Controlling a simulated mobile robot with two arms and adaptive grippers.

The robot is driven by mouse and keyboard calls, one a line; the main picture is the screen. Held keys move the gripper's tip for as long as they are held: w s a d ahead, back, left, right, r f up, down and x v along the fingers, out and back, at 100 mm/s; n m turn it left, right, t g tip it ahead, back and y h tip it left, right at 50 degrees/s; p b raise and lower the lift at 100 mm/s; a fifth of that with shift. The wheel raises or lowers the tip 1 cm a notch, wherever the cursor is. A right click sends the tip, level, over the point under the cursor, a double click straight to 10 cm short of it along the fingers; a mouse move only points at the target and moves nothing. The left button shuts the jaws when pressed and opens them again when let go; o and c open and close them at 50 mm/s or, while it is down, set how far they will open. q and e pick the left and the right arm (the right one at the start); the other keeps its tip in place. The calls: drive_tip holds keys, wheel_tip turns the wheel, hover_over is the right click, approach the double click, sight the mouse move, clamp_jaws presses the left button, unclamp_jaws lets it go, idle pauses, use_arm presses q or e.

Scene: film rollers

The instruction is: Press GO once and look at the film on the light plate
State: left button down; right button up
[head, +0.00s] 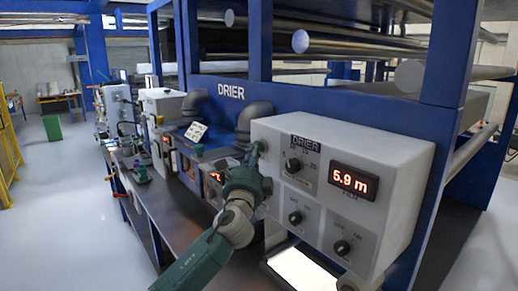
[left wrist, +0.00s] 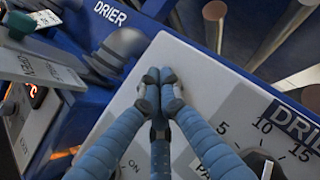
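The grey DRIER control box (head: 365,140) has several black knobs and a red display (head: 354,183) reading 5.9 m. My left gripper (head: 259,149) is at the box's left front edge. In the left wrist view its blue fingertips (left wrist: 159,80) are together with nothing seen between them, over the upper left part of the box's panel (left wrist: 190,65). I cannot tell whether they touch it. No button marked GO can be read; the fingers hide part of the panel. The bright white light plate (head: 303,270) lies below the box, and no film can be made out on it. My right gripper is not in view.
Metal rollers (head: 301,41) run through the blue frame (head: 452,50) above. Grey pipe elbows (head: 255,115) and more machine units stand to the left along a dark bench (head: 180,215). A green bin (head: 52,127) stands far left. The floor (head: 60,220) at left is clear.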

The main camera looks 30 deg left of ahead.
use_arm(q)
drive_tip(key=shift+s+a, duration=0.25)
drive_tip(key=shift+s, duration=0.55)
drive_tip(key=s, duration=0.1)
drive_tip(key=s+a, duration=0.1)
drive_tip(key=s, duration=0.1)
drive_tip(key=s+a+p, duration=0.1)
drive_tip(key=shift+s, duration=0.25)
drive_tip(key=shift+f, duration=0.15)
idle(0.6)
